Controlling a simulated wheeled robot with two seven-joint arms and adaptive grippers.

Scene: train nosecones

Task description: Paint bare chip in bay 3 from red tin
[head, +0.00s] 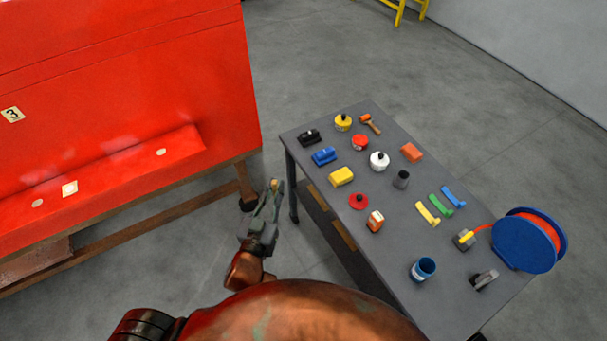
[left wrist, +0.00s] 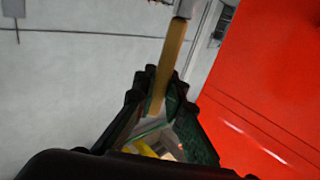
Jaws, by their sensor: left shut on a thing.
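My left gripper (head: 268,210) is in the gap between the red nosecone (head: 120,75) and the table. It is shut on a wooden-handled brush; the handle (left wrist: 170,60) and grey ferrule (left wrist: 186,8) show in the left wrist view, where the bristles are cut off. The red tin (head: 360,142) stands on the table, and a red lid (head: 358,201) with a dark knob lies apart from it. The nosecone carries a number 3 label (head: 12,114). Pale spots show on its lower ledge: one at the left (head: 37,203), one on a square patch (head: 70,188), one at the right (head: 161,152).
The grey table (head: 320,127) also holds yellow (head: 343,122) and white (head: 380,160) tins, coloured blocks, a blue cup (head: 423,269) and a blue reel (head: 525,240). A brown stand (head: 130,222) supports the nosecone. Bare floor lies between stand and table.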

